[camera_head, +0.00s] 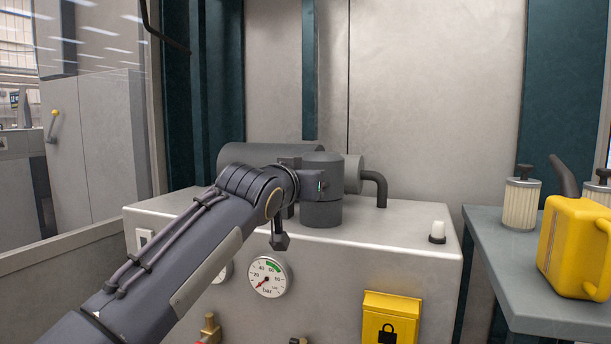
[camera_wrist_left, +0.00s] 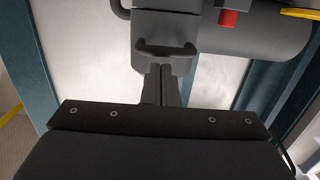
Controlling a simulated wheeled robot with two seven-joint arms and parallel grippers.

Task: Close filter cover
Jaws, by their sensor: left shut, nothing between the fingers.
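In the left wrist view a dark grey part with a bar handle (camera_wrist_left: 165,48), which looks like the filter cover, fills the top middle. My left gripper (camera_wrist_left: 160,85) is shut and empty. Its fingers point at the handle and appear close below it; I cannot tell whether they touch. In the head view my left arm reaches over the grey cabinet (camera_head: 390,240) to an upright dark cylinder (camera_head: 322,212); the fingertips cannot be made out there. I cannot tell how far the cover is open. My right gripper is out of view.
A horizontal grey cylinder (camera_head: 240,157) and a bent pipe (camera_head: 380,188) lie behind my wrist. A pressure gauge (camera_head: 267,277) and a yellow lock box (camera_head: 390,318) are on the cabinet front. At right, a table (camera_head: 490,250) holds a filter cartridge (camera_head: 521,205) and yellow container (camera_head: 575,245).

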